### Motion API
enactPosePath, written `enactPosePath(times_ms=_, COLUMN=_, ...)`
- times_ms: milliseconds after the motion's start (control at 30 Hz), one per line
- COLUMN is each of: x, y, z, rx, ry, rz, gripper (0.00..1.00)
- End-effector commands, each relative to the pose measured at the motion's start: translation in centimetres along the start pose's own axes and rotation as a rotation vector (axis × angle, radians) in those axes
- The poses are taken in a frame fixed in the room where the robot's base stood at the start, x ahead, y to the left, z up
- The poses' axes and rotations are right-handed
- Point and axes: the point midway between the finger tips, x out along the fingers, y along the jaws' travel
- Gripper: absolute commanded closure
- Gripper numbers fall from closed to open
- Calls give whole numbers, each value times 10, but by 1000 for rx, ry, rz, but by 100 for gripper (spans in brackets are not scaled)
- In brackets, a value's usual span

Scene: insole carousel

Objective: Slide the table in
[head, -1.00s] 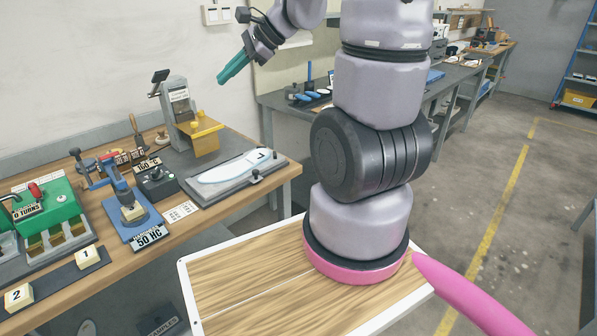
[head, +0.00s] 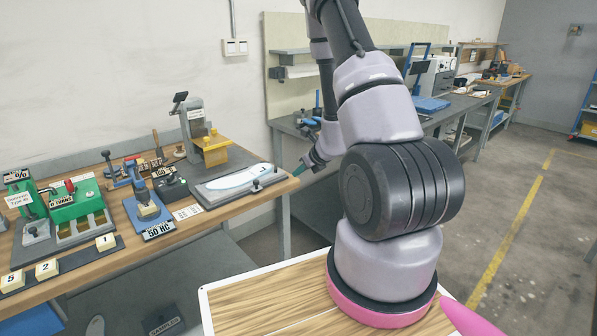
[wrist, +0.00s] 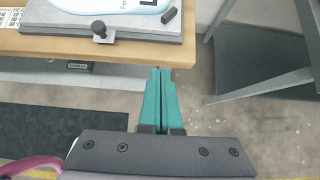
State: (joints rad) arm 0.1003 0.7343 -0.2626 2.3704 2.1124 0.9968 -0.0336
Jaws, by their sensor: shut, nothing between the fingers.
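A grey plate (head: 213,202) bearing a white insole (head: 240,179) lies at the right end of the wooden bench; I cannot tell whether this is the table of the task. A dark knob (head: 257,187) sits on the plate's near edge. In the wrist view the plate (wrist: 65,22), the knob (wrist: 99,30) and a black peg (wrist: 169,15) show at the top. My gripper (head: 299,169) is just off the bench's right end, apart from the plate. Its teal fingers (wrist: 160,70) are shut and empty, with their tips near the bench edge.
The wooden bench (head: 215,222) also holds a yellow block (head: 214,152) at a grey stand, a blue press (head: 148,215) and a green device (head: 75,207). A grey bench (head: 290,125) stands behind my arm. Open floor (head: 520,240) lies right.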

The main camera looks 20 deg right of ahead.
Motion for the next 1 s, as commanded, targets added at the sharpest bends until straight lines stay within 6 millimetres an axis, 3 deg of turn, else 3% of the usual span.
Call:
enactPosePath(times_ms=300, x=69, y=1, z=0, rx=-3, ry=0, rz=3, gripper=100)
enactPosePath(times_ms=400, x=81, y=1, z=13, rx=-3, ry=-3, rz=2, gripper=100)
enactPosePath(times_ms=633, x=96, y=1, z=28, rx=-2, ry=-2, rz=2, gripper=100)
enactPosePath(times_ms=1000, x=97, y=1, z=29, rx=-1, ry=-1, rz=2, gripper=100)
